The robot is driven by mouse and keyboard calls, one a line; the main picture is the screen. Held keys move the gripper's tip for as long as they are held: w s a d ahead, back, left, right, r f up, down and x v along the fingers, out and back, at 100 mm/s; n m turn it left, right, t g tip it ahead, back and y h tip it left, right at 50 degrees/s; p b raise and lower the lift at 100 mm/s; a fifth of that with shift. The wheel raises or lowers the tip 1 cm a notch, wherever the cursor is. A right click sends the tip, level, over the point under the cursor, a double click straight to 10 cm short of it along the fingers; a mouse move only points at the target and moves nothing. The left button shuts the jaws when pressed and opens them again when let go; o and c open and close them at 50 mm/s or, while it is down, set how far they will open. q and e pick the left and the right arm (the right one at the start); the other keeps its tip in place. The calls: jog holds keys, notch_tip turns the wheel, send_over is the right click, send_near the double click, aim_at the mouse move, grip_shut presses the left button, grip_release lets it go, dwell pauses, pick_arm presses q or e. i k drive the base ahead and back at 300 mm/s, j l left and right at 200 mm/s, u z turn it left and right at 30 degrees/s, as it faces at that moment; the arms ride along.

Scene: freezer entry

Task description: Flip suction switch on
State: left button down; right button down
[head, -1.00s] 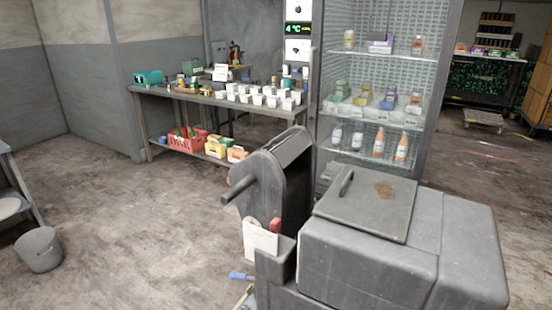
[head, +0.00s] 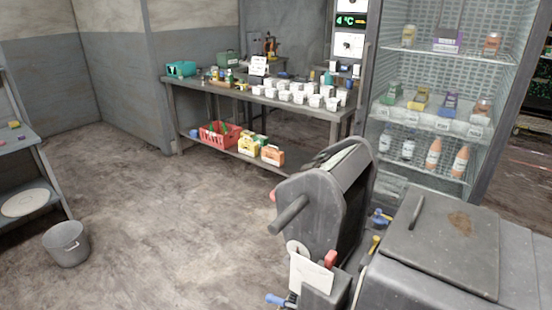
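No part that I can clearly tell to be a suction switch shows in the head view. A large grey machine (head: 440,285) stands in the near right, with a flat stained lid (head: 440,238) on its body. Its upright grey console (head: 336,200) has a dark handle bar (head: 289,216) sticking out to the left. A small red part (head: 329,259), a blue-tipped lever (head: 276,299), another blue part (head: 381,217) and a yellow part (head: 374,244) show around the console. A white label or tag (head: 310,274) hangs below it. Neither gripper is in view.
A table (head: 185,110) with white cups stands at the back, with a red basket (head: 218,142) on its lower shelf. A glass-fronted fridge (head: 385,160) is behind the machine. A grey bucket (head: 68,255) is on the floor near the left shelf (head: 38,150). The middle floor is clear.

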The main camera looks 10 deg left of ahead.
aim_at(309, 167)
jog(key=i+j+u, duration=0.65)
jog(key=i, duration=0.2)
